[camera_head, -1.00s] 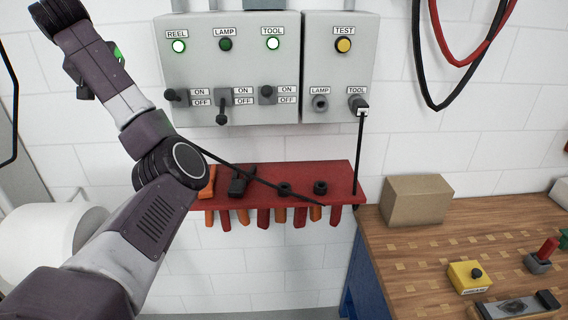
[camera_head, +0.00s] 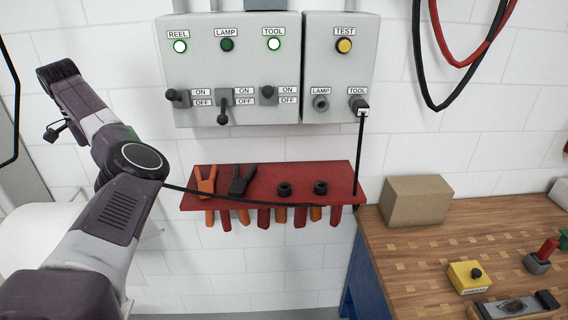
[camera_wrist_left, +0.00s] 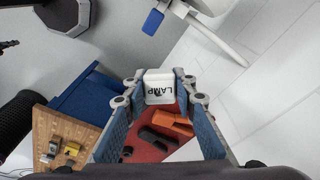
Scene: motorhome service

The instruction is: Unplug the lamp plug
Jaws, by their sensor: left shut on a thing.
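In the left wrist view my left gripper (camera_wrist_left: 158,84) is shut on the white lamp plug (camera_wrist_left: 158,92), which is marked LAMP. In the head view my left arm comes in from the left; its fingers and the plug are hidden there. A black cable (camera_head: 250,203) runs from the shelf's right end to behind my arm. The LAMP socket (camera_head: 320,103) on the grey panel is empty. The TOOL socket beside it holds a plug (camera_head: 361,111) with a cord hanging down. The lamp lever (camera_head: 223,112) points down, and its green light (camera_head: 226,44) is dark. My right gripper is not in view.
A red shelf (camera_head: 300,173) below the panel carries orange and black clamps and two black rings. A wooden bench (camera_head: 430,235) at the right holds a cardboard box (camera_head: 415,201) and a yellow button box (camera_head: 468,277). Red and black cables (camera_head: 436,98) hang at upper right.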

